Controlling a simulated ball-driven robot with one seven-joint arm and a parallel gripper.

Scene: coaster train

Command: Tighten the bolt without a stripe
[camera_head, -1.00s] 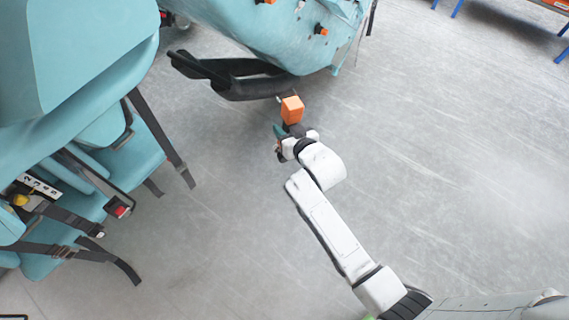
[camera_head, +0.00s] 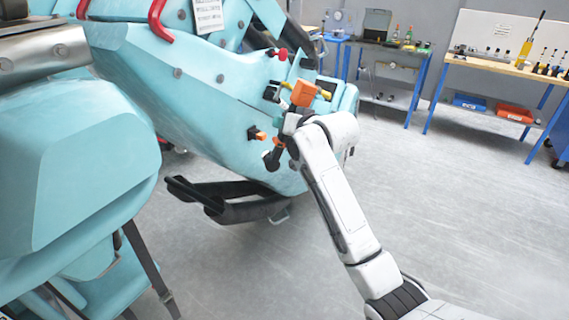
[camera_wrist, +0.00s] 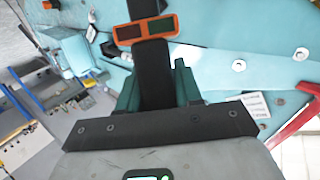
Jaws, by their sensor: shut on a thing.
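My gripper (camera_head: 289,126) is shut on a black tool with an orange block (camera_head: 304,93) at its upper end, raised beside the teal car body (camera_head: 215,105). In the wrist view, my gripper (camera_wrist: 156,88) has its teal fingers on either side of the tool's black handle (camera_wrist: 153,72). An orange frame on the tool (camera_wrist: 145,28) has a dark red and a green window. Silver bolt heads show on the teal panel in the wrist view, one at the middle right (camera_wrist: 238,66) and another farther right (camera_wrist: 300,54). I cannot make out any stripe on them.
An orange-tipped fitting (camera_head: 258,134) and a red knob (camera_head: 280,53) stick out of the car body near my gripper. A black bar (camera_head: 235,203) lies low under the car. A workbench (camera_head: 490,64) stands at the back right. The floor on the right is clear.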

